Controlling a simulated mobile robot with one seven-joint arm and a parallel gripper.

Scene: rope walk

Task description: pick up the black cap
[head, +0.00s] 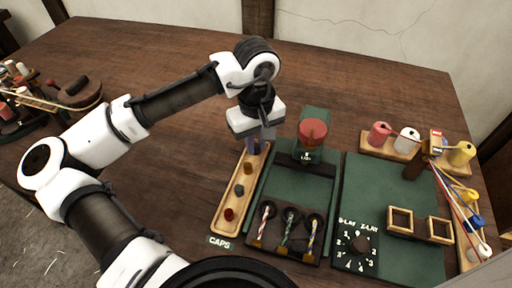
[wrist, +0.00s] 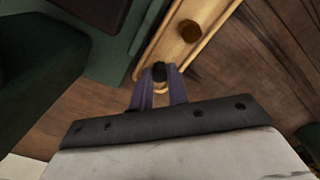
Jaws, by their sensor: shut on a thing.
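The black cap (wrist: 159,72) is between the tips of my gripper (wrist: 160,82) in the wrist view, at the end of the wooden cap tray (wrist: 208,12). My gripper is shut on it. In the head view my gripper (head: 257,146) points down at the far end of the cap tray (head: 219,226). The black cap cannot be made out there, hidden by the fingers. I cannot tell whether it is clear of the tray.
The tray also holds an amber cap (head: 249,168), a dark teal cap (head: 239,191) and a red cap (head: 229,214). Right of it is a green station with a red-topped post (head: 312,131) and striped rope pieces (head: 288,228). Bare table lies left of the tray.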

